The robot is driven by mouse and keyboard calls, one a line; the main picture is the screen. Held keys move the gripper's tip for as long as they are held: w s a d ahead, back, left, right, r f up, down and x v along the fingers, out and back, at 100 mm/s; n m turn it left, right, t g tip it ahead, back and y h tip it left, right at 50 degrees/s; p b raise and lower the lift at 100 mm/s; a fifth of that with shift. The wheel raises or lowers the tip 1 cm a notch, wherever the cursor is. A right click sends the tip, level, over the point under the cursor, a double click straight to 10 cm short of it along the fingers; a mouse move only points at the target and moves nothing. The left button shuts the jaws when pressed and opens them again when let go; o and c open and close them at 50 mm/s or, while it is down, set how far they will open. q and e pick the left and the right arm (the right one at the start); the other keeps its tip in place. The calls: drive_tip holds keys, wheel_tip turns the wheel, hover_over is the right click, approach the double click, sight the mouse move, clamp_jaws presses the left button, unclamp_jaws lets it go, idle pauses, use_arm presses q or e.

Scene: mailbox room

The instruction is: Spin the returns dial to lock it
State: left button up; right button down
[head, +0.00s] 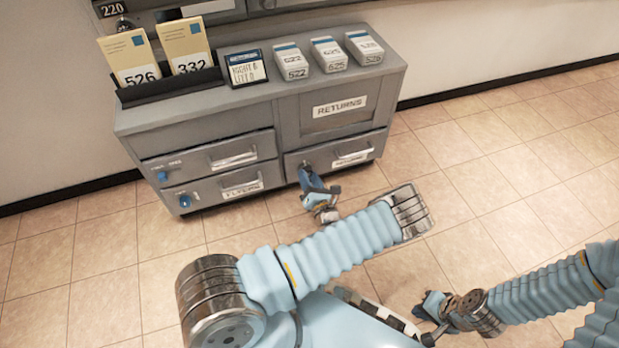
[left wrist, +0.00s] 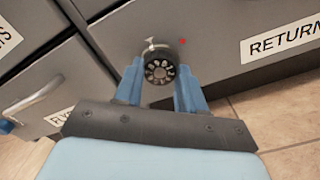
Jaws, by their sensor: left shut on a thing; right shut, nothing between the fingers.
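The returns dial (left wrist: 160,70) is a dark round knob with a spoked face and a small pale tab at its upper left. It sits on the grey front of the lower right drawer (head: 318,155), left of the RETURNS label. My left gripper (head: 306,168) is at that drawer front. In the left wrist view the blue fingers (left wrist: 159,85) stand on either side of the dial and are shut on it. The gripper hides the dial in the head view. My right gripper (head: 425,308) is shut and empty, low over the floor at the right.
A small red light (left wrist: 182,41) shows beside the dial. A blue knob (head: 184,200) is on the FLYERS drawer (head: 235,187). On the cabinet top (head: 165,114) are yellow cards, a sign and white numbered boxes (head: 328,54). The tiled floor (head: 510,160) at the right is clear.

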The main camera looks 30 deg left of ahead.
use_arm(q)
drive_tip(key=m, duration=0.6)
drive_tip(key=shift+m, duration=0.3)
drive_tip(key=m, duration=1.9)
drive_tip(key=shift+b, duration=0.3)
drive_tip(key=o, duration=1.1)
drive_tip(key=shift+c, duration=0.2)
drive_tip(key=p+v, duration=0.1)
drive_tip(key=v, duration=1.2)
drive_tip(key=shift+s+d+p, duration=0.25)
drive_tip(key=shift+s+p, duration=0.05)
drive_tip(key=shift+p, duration=0.1)
